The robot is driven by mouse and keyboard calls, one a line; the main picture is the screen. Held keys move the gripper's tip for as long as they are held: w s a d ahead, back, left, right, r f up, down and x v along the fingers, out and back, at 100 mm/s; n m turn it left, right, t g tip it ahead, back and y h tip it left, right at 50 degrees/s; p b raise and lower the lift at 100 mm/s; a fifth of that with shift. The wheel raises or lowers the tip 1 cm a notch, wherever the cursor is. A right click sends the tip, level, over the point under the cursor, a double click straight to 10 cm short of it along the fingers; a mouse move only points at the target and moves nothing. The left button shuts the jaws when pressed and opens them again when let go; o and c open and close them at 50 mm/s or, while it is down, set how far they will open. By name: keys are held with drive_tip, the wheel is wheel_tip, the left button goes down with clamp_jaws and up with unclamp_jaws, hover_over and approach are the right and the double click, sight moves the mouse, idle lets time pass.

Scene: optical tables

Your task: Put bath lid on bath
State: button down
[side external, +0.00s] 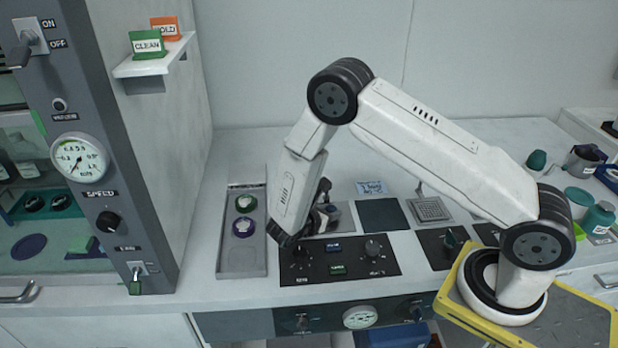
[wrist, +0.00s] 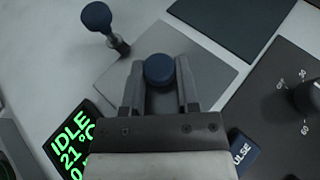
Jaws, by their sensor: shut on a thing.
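My gripper (wrist: 160,85) is shut on a round dark blue knob (wrist: 159,67) in the wrist view. A flat grey square plate (wrist: 207,78) shows around and beneath the knob. The knob looks like the handle of the bath lid, but the jaws hide where it joins. I cannot tell whether the plate is the lid or the bath's top, nor any gap below. In the side view my gripper (side external: 318,217) is low over the bench, beside the light grey square (side external: 345,213), and partly hidden by my wrist.
A blue-knobbed lever (wrist: 97,17) stands upright close by. A green-lit IDLE display (wrist: 72,143) and a black dial panel (wrist: 285,90) flank the gripper. In the side view, a dark square mat (side external: 383,214) lies right, and a grey tray (side external: 243,264) with round pieces lies left.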

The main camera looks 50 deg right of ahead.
drive_tip(key=shift+c, duration=1.4)
unclamp_jaws()
drive_tip(key=shift+a, duration=0.15)
drive_tip(key=shift+v, duration=3.75)
drive_tip(key=shift+s+d+r+m+g+y, duration=0.25)
drive_tip(key=shift+s+r+m+g+y, duration=0.15)
drive_tip(key=shift+s+m, duration=0.2)
drive_tip(key=s+r+m+y, duration=0.1)
drive_tip(key=s+m+y, duration=0.1)
drive_tip(key=s+r+m+g+y, duration=0.1)
drive_tip(key=m+y, duration=0.1)
drive_tip(key=s+r+m+y, duration=0.1)
drive_tip(key=s+m+y, duration=0.1)
drive_tip(key=shift+s+r+g, duration=0.25)
drive_tip(key=shift+s+g, duration=0.1)
drive_tip(key=shift+g, duration=0.05)
drive_tip(key=s+a+r+m+t+y, duration=0.1)
drive_tip(key=s+r+m+t+y, duration=0.3)
drive_tip(key=m, duration=0.6)
wheel_tip(320, 180, up, 3)
drive_tip(key=t+y, duration=0.1)
drive_tip(key=y, duration=0.1)
drive_tip(key=shift+s+a+m+y, duration=0.25)
drive_tip(key=shift+a+m+y, duration=0.05)
drive_tip(key=shift+a+m, duration=0.1)
